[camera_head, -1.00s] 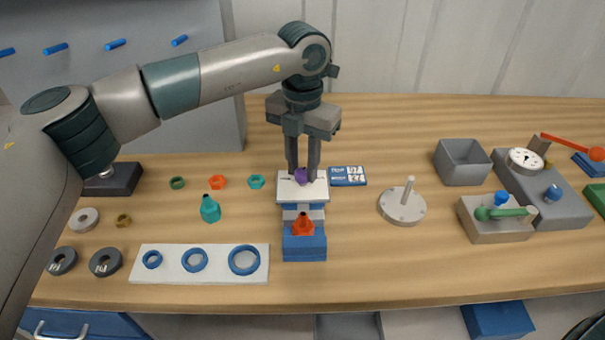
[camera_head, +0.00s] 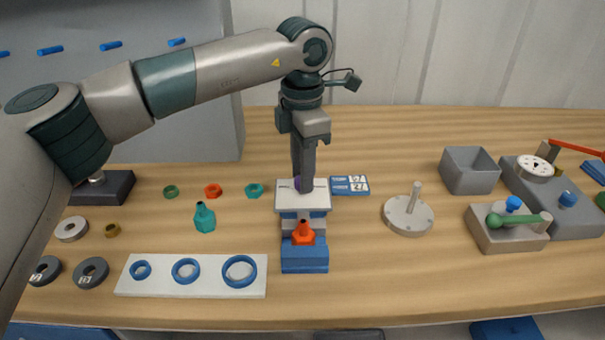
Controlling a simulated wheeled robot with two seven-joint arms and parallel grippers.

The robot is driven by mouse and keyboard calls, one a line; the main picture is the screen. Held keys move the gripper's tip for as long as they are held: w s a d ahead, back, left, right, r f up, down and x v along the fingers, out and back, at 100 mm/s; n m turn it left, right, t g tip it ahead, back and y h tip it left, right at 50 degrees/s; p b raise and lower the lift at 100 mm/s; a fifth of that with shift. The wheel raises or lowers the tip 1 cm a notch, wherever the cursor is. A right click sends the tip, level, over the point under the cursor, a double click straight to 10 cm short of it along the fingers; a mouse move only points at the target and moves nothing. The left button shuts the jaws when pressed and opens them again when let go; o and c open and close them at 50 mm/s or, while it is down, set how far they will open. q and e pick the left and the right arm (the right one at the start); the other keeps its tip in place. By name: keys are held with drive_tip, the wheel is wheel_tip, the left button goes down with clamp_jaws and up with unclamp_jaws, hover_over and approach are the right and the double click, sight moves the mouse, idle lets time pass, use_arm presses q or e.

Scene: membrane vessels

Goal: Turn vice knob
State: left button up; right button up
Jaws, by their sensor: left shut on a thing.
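The vice has a white top plate (camera_head: 318,201) over a blue base (camera_head: 304,264). A small purple knob (camera_head: 297,184) sits on the top plate and is mostly hidden behind my fingers. My left gripper (camera_head: 305,187) points straight down from above and is shut on the purple knob. Its fingers are seen nearly edge-on, one in front of the other. An orange cone-shaped piece (camera_head: 303,233) stands at the front of the vice. My right gripper is not in view.
A blue and white card display (camera_head: 350,186) lies right of the vice. A grey disc with a post (camera_head: 409,214) stands farther right. A white plate with blue rings (camera_head: 212,282) lies at front left. A teal bottle-shaped piece (camera_head: 204,217) and several coloured nuts are left of the vice.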

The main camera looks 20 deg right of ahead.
use_arm(q)
drive_tip(key=shift+r, duration=0.1)
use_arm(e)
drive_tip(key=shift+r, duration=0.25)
use_arm(q)
drive_tip(key=o, duration=1.1)
drive_tip(key=shift+c, duration=0.2)
wheel_tip(320, 180, up, 17)
drive_tip(key=shift+r, duration=0.15)
